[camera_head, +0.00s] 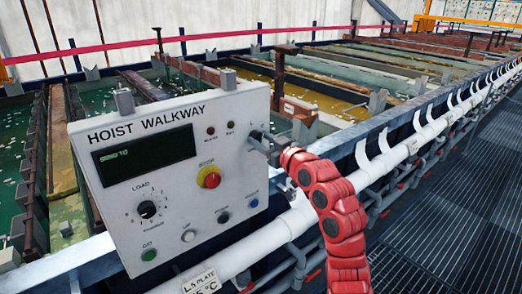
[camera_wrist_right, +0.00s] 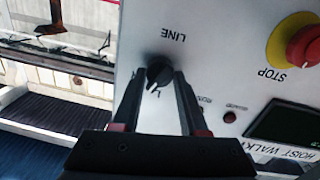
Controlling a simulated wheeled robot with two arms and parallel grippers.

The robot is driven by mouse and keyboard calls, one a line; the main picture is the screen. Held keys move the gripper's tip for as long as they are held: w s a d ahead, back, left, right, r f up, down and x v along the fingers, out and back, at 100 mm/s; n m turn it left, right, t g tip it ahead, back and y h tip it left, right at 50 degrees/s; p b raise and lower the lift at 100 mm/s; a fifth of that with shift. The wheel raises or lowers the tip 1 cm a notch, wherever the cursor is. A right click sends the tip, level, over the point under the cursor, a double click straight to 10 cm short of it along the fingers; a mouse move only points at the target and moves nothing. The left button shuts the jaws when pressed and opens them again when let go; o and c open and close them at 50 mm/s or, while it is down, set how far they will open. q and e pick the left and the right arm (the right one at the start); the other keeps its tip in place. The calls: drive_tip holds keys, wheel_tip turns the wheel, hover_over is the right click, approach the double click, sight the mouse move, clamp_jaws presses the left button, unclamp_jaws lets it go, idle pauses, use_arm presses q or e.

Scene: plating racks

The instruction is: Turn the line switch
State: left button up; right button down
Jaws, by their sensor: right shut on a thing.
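The line switch (camera_wrist_right: 159,74) is a small black rotary knob on the grey hoist walkway panel (camera_head: 205,120), beside the label LINE in the right wrist view. My right gripper (camera_wrist_right: 160,82) has its two dark fingers on either side of the knob and is shut on it. In the head view my red right arm comes in from the lower right, and its gripper (camera_head: 257,143) is at the panel's right edge, hiding the switch there. My left gripper is not in view.
The panel also has a red stop button (camera_head: 210,177) on a yellow ring, a load knob (camera_head: 147,209), a dark display (camera_head: 145,155) and several push buttons. Tanks with liquid lie behind it. White pipes (camera_head: 375,172) run along the walkway (camera_head: 455,200).

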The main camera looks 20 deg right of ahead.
drive_tip(key=m+b, duration=0.1)
drive_tip(key=m, duration=0.2)
drive_tip(key=shift+d+f+m, duration=0.1)
drive_tip(key=shift+m, duration=0.2)
drive_tip(key=shift+m+y+b, duration=0.3)
drive_tip(key=shift+m+b, duration=0.25)
drive_tip(key=shift+m, duration=0.95)
drive_tip(key=shift+c, duration=2.2)
unclamp_jaws()
drive_tip(key=shift+s+d, duration=0.15)
drive_tip(key=shift+s, duration=0.2)
drive_tip(key=r+b+v, duration=0.1)
drive_tip(key=b+v, duration=0.4)
drive_tip(key=v, duration=1.1)
drive_tip(key=shift+s+d, duration=0.2)
drive_tip(key=shift+s, duration=0.1)
